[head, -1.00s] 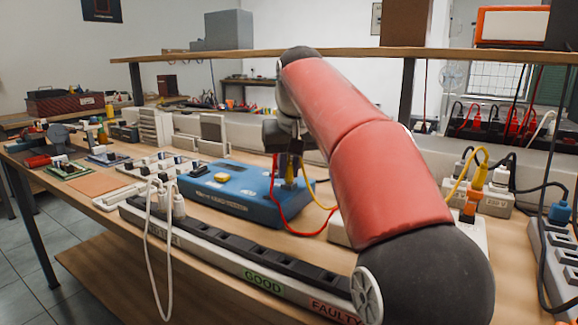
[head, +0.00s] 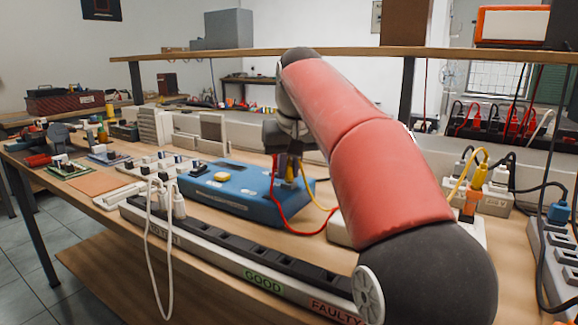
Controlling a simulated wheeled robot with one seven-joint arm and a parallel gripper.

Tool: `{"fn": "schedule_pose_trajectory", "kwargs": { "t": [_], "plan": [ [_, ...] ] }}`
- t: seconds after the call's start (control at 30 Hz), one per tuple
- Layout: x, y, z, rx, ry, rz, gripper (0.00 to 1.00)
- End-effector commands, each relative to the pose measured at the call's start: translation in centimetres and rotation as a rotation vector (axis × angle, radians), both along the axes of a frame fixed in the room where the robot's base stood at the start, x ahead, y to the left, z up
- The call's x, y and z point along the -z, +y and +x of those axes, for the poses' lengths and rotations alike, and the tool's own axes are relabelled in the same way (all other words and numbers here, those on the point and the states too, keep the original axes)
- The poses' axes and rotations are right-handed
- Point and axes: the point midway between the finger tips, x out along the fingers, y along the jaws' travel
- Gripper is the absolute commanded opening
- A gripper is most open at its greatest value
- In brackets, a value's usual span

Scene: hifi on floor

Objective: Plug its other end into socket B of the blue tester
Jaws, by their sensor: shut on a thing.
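The blue tester (head: 235,198) lies on the bench, with a yellow button on its top. My gripper (head: 290,172) is over the tester's right end, shut on a yellow plug (head: 291,168). A red cable (head: 274,185) goes to the tester's right end, just left of the yellow plug. Whether the plug's tip is in a socket cannot be told. Another yellow plug (head: 478,178) stands upright at the right, with a yellow cable at its top. Socket letters are too small to read.
A long black-and-white strip (head: 225,255) with GOOD and FAULTY labels lies in front of the tester, with a looped white cable (head: 168,250) on it. Sockets with several cables stand at the right. A shelf (head: 350,52) spans above the bench.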

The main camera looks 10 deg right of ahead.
Motion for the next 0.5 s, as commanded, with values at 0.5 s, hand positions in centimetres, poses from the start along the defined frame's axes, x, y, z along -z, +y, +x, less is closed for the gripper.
{"fn": "schedule_pose_trajectory", "kwargs": {
  "t": [0.5],
  "plan": [
    [0.07, 0.01, -0.01, 0.000, 0.001, 0.000, 0.24]
  ]
}}
